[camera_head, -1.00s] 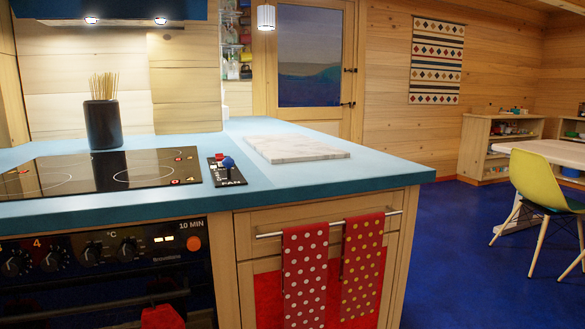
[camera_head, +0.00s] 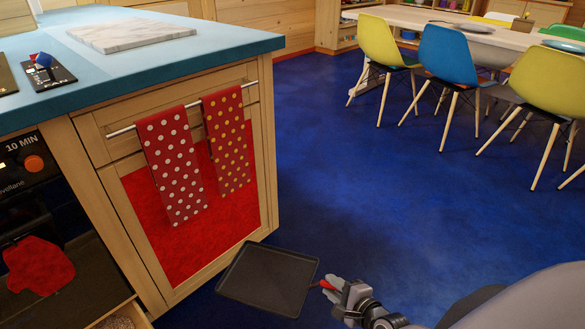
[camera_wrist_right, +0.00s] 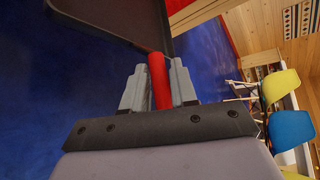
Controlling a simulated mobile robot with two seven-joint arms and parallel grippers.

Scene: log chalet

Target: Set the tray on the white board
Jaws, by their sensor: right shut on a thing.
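The tray (camera_head: 268,280) is dark, square and shallow, with a red handle (camera_head: 324,285) on its right side. My right gripper (camera_head: 334,287) is shut on that red handle and holds the tray low, in front of the cabinet. In the right wrist view the red handle (camera_wrist_right: 158,80) sits between the two fingers, and part of the tray (camera_wrist_right: 105,15) shows beyond it. The white board (camera_head: 134,34) is a marbled slab lying flat on the blue counter, up and to the left of the tray. Nothing lies on it. My left gripper is out of view.
The blue counter (camera_head: 200,62) has a fan switch panel (camera_head: 45,72) left of the board. Two dotted red towels (camera_head: 172,165) hang on a rail below its edge. An open drawer (camera_head: 118,318) is at lower left. Chairs (camera_head: 445,65) and a table stand at upper right; the floor between is clear.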

